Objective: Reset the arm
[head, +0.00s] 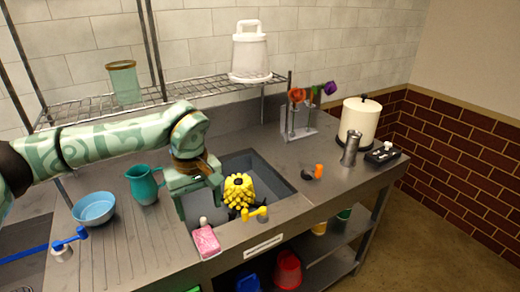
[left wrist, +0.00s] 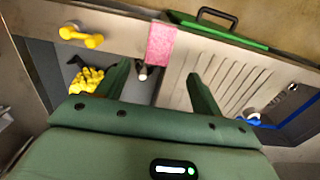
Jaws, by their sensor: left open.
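My left arm reaches in from the left in the head view, patterned pale green. Its gripper (head: 198,196) hangs over the left side of the sink, beside a yellow bumpy object (head: 238,188). In the left wrist view the two green fingers of the gripper (left wrist: 156,82) are spread apart with nothing held between them. A pink block (left wrist: 161,44) lies beyond the fingertips; it also shows on the counter's front edge in the head view (head: 206,241). My right gripper is in neither view.
The sink (head: 277,187) has a yellow handle-like piece (head: 257,214) at its front edge. A teal pitcher (head: 143,184) and blue bowl (head: 94,208) stand left of the gripper. A wire shelf (head: 200,87) runs behind. A flower stand (head: 297,120) and cream canister (head: 358,121) stand right.

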